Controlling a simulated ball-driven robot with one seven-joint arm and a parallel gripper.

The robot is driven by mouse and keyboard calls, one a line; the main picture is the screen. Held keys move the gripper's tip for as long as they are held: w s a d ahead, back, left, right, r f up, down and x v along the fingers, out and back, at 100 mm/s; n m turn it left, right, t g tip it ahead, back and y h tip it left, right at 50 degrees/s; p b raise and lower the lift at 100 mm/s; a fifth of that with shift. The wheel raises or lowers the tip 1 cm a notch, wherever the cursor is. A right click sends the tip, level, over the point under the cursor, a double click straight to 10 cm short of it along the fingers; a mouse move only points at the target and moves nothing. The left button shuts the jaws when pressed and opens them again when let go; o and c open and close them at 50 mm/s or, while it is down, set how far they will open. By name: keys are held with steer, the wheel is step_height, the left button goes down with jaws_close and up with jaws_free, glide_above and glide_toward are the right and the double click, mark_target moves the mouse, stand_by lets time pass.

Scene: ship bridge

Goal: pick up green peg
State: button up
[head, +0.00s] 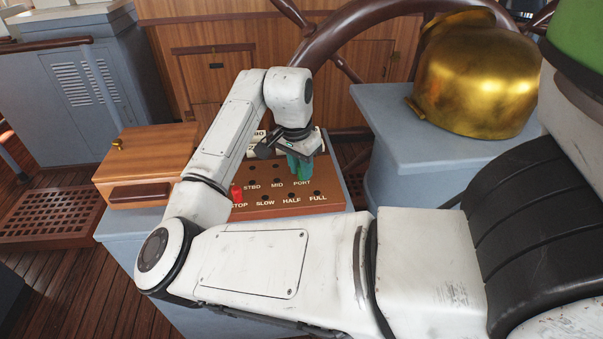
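The green peg (300,168) stands at the PORT position on a brown peg board (330,196), partly covered from above by my gripper. My gripper (296,158) points down over the peg's top. The fingers are dark and small here, and I cannot tell whether they are closed on the peg or only around it. A red peg (236,193) stands at the board's left, by the STOP label.
A wooden box (145,160) with a brass knob stands left of the board. A brass housing (480,85) sits on a grey pedestal at right. A ship's wheel (335,35) rises behind. My arm crosses the board's front left.

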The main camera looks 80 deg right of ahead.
jaws_close()
